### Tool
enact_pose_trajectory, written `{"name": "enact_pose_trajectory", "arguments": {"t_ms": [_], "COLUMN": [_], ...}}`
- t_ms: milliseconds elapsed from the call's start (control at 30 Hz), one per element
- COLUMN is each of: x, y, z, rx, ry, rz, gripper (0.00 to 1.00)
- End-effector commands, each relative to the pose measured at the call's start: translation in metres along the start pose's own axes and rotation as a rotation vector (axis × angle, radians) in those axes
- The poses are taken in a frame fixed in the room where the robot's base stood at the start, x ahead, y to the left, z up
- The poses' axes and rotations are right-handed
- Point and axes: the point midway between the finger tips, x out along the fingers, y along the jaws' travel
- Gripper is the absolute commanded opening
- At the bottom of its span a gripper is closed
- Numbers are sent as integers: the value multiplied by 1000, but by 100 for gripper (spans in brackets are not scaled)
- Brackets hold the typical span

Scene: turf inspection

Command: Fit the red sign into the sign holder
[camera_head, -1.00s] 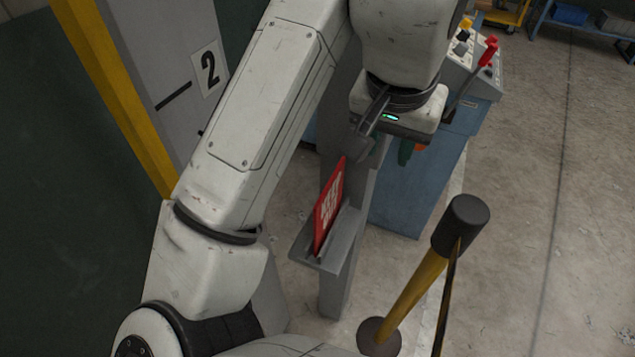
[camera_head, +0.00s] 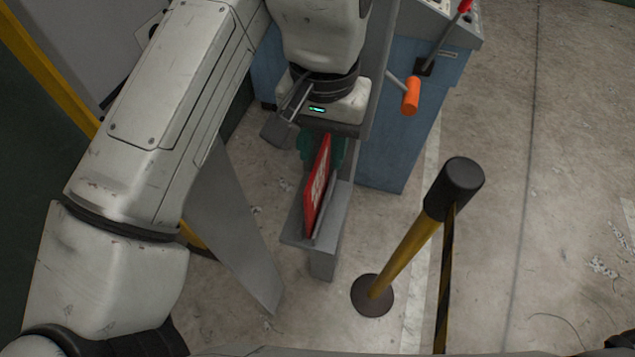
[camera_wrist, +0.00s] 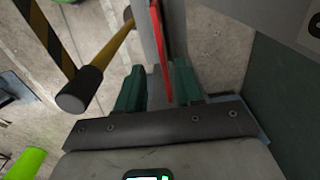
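The red sign (camera_head: 318,185) with white lettering stands on edge, slightly tilted, at the grey sign holder (camera_head: 334,222), a small ledge with an upright plate on a grey post. Its lower edge meets the ledge; I cannot tell whether it sits fully in the slot. My gripper (camera_head: 322,150) is right behind and above the sign, its green fingers partly hidden by it. In the wrist view the green fingers of my gripper (camera_wrist: 160,88) are apart, with the red sign (camera_wrist: 164,50) edge-on between them, closer to the right finger. A gap shows at the left finger.
A yellow post with a black top (camera_head: 455,188) and striped belt stands right of the holder. A blue console (camera_head: 390,150) with an orange-handled lever (camera_head: 411,96) is behind it. A yellow frame (camera_head: 45,65) is at left. Open floor lies at far right.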

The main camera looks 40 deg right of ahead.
Motion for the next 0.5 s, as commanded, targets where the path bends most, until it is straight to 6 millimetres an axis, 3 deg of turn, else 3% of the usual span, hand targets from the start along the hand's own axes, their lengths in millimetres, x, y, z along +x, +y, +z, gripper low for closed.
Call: {"name": "enact_pose_trajectory", "arguments": {"t_ms": [233, 500], "x": [35, 44], "y": [-6, -5], "z": [4, 4], "rx": [-1, 0], "ry": [-2, -1], "rz": [2, 1], "gripper": [36, 36]}}
